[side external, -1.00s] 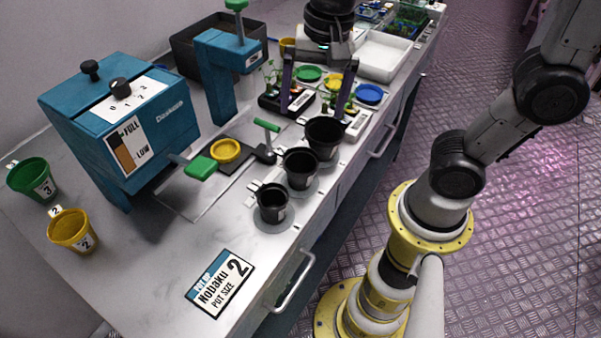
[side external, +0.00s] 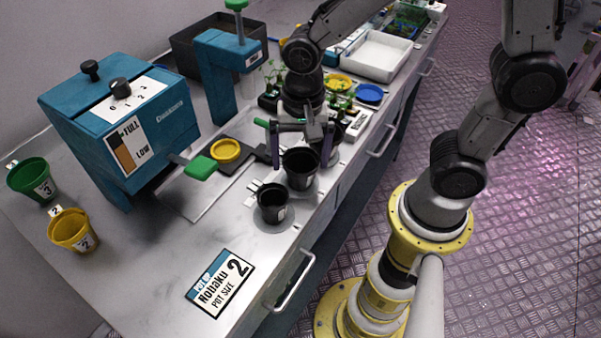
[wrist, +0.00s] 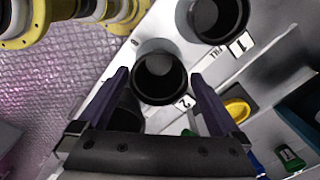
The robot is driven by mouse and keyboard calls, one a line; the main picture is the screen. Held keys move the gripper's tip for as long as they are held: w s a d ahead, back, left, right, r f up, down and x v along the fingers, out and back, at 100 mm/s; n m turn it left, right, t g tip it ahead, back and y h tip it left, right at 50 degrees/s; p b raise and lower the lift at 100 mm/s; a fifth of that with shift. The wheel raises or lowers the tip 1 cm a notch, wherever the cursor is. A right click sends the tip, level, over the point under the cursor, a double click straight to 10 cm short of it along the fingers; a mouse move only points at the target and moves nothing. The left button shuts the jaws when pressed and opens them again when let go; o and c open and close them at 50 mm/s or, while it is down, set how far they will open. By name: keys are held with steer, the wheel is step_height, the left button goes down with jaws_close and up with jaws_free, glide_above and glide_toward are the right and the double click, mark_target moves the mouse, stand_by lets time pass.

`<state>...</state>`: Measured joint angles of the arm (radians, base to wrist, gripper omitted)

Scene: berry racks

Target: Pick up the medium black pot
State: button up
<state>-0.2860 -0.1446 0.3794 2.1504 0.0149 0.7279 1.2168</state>
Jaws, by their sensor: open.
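The medium black pot (side external: 300,172) stands upright near the counter's front edge, between a smaller black pot (side external: 272,204) and a larger one mostly hidden behind my gripper in the side view. My gripper (side external: 301,152) is open, with one finger to each side of the medium pot. In the wrist view the medium pot (wrist: 160,80), by a label "2", shows between the open fingertips of my gripper (wrist: 159,74). The fingers look apart from it; their exact height against its rim is unclear. The small pot (wrist: 219,20), by a label "1", stands beyond.
A blue dispenser (side external: 120,125) with a green-tipped lever and a yellow dish (side external: 225,151) are to the left. Green (side external: 31,180) and yellow (side external: 73,231) pots stand at far left. A sign (side external: 220,283) lies in front. Seedlings and a white tray (side external: 375,55) are behind.

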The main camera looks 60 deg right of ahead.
mark_target(296, 169)
step_height(296, 169, down, 4)
steer(key=shift+f, duration=0.15)
steer(key=shift+c, duration=0.2)
steer(key=c, duration=1)
steer(key=shift+c, duration=0.2)
